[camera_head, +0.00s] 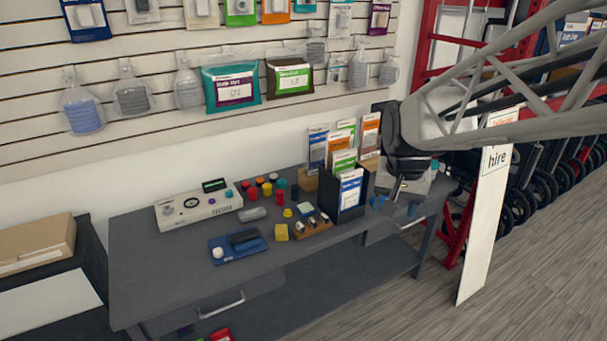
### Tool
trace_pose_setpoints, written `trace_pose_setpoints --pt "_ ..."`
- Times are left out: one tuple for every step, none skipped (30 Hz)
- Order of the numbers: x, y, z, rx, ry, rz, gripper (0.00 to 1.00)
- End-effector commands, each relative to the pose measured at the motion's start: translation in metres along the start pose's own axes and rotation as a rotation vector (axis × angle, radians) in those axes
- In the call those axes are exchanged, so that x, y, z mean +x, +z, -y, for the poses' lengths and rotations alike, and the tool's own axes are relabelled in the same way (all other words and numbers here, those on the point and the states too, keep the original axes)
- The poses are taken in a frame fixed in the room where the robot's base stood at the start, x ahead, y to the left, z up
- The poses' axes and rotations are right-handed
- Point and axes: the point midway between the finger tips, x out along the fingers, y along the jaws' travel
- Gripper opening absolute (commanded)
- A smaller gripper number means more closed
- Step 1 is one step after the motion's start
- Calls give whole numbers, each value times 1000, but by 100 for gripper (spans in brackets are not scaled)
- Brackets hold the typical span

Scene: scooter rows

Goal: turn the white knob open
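A small white knob (218,253) sits on the left part of a blue plate (228,258) on the grey workbench. A dark block (244,238) is on the same plate, to the right of the knob. The knob's turn position is too small to read. My gripper (395,206) hangs over the right end of the bench, pointing down, far to the right of the knob. Its two blue fingertips are apart, with nothing seen between them.
A white control panel (226,203) lies behind the plate. The bench's left front (160,285) is clear.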

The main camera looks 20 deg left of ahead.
Motion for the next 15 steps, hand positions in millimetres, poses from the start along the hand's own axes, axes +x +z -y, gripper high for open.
trace_pose_setpoints --pt "6 -8 12 -3 0 6 61" --pt "8 -13 19 -3 -1 8 61" --pt "13 -18 27 -3 -1 13 61" --pt "15 -22 34 -3 -2 14 61" --pt "18 -27 41 -2 -2 17 61" --pt "23 -31 50 -2 -2 21 61" --pt "26 -35 57 -2 -2 23 61" --pt "29 -39 64 -1 -2 26 61" --pt "34 -44 73 -1 -3 29 61" --pt "38 -47 80 -1 -2 32 61" --pt "41 -51 87 -1 -3 34 61" --pt "46 -55 97 0 -3 38 61" --pt "50 -58 104 0 -2 41 61" --pt "54 -61 112 0 -3 42 61" --pt "59 -65 122 1 -2 46 61"
